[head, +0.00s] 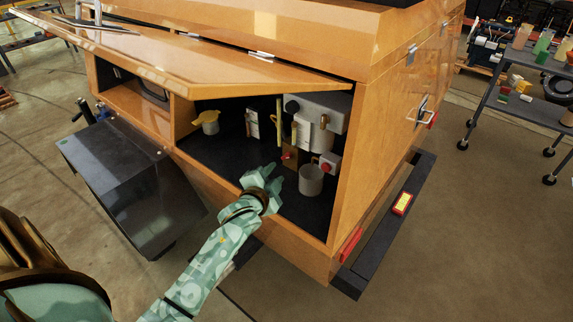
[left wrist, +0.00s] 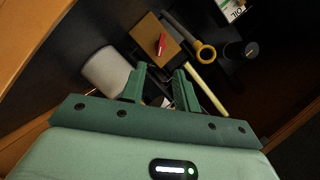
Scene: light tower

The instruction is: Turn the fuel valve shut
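A small red handle (head: 289,157), which looks like the fuel valve's, sits on a brown block (head: 291,150) inside the open orange cabinet. In the left wrist view the red handle (left wrist: 161,44) lies on the face of the tan block (left wrist: 152,32), just beyond my fingertips. My left gripper (head: 268,175) reaches into the cabinet, in front of the block and apart from it. In the left wrist view its two green fingers (left wrist: 160,82) are spread with a gap between them and nothing held. My right gripper is not in view.
A raised orange door (head: 200,62) hangs over the opening. A grey-white cup (head: 311,180) stands right of my gripper, and a grey box with a red knob (head: 326,167) is behind it. A yellow stick (head: 279,125) and a yellow-capped container (head: 208,121) are deeper inside.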

